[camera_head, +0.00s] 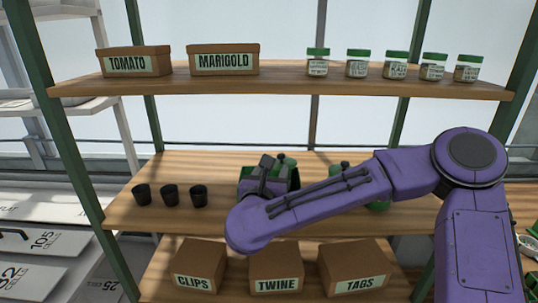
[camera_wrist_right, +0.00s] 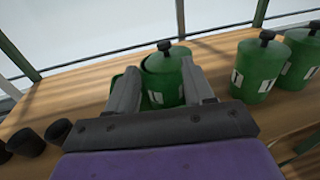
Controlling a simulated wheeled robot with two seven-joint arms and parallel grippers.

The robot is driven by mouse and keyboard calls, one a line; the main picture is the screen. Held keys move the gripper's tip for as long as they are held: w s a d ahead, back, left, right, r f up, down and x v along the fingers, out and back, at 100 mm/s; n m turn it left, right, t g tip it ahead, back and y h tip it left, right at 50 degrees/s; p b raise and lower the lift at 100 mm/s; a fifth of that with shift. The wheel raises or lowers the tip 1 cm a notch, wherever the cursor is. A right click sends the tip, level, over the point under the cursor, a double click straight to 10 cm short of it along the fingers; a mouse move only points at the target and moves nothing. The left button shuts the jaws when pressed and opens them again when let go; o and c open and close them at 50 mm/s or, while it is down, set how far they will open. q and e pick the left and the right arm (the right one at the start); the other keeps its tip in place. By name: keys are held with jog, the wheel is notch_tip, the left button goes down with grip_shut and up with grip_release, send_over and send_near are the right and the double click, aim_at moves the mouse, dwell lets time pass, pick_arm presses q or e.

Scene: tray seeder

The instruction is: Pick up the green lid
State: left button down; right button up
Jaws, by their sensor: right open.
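A green lid (camera_wrist_right: 165,52) with a black knob sits on a green canister (camera_wrist_right: 166,88) in the right wrist view. My right gripper (camera_wrist_right: 160,70) is open, with one finger on each side of this canister in that view. I cannot tell whether the fingers touch it. In the head view my right gripper (camera_head: 274,162) is at the middle shelf and partly hides the green canister there. My left gripper is in neither view.
More green canisters with black knobs (camera_wrist_right: 258,65) stand to the right. Small black pots (camera_head: 170,195) stand on the middle shelf's left. Above is a shelf (camera_head: 280,88) with boxes and jars; cardboard boxes (camera_head: 276,268) stand below.

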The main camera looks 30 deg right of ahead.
aim_at(281, 157)
jog(key=w+d+p, duration=0.2)
jog(key=d, duration=0.1)
jog(key=w+d+r+p, duration=0.1)
jog(key=shift+d, duration=0.35)
jog(key=shift+w+d+p, duration=0.45)
jog(key=shift+w+p, duration=0.1)
jog(key=shift+p, duration=0.45)
jog(key=w, duration=0.1)
jog(key=w+d+f, duration=0.1)
jog(key=w+d+f+p, duration=0.1)
jog(key=shift+w, duration=0.35)
jog(key=shift+s+r, duration=0.2)
jog(key=shift+s, duration=0.2)
jog(key=shift+s+r, duration=0.1)
jog(key=shift+s, duration=0.05)
jog(key=c, duration=0.5)
jog(key=shift+a, duration=0.1)
grip_shut()
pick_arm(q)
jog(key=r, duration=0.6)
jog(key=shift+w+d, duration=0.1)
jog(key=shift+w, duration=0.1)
pick_arm(e)
jog(key=shift+w, duration=0.2)
